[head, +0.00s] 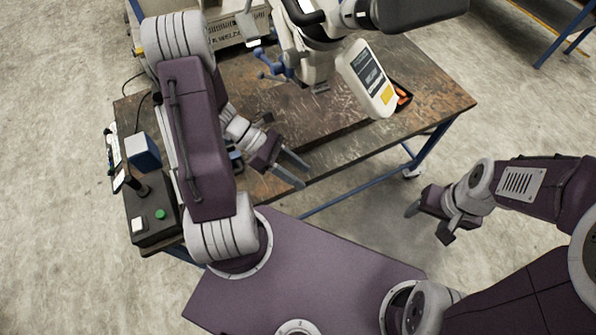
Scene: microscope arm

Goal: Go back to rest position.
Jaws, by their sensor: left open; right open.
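My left gripper (294,170) is open and empty at the front edge of the wooden workbench (340,140). Its two fingers point to the right and I see nothing between them. My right gripper (427,222) is open off the right side of the bench, over the bare floor, with its fingers pointing left. My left arm crosses the left part of the bench and hides some of what lies there.
A white microscope-like arm (318,55) with a labelled panel (368,78) stands at the back of the bench. A black control box (150,213) with a green button sits at the front left, near a blue box (143,152). The floor (340,225) between the grippers is clear.

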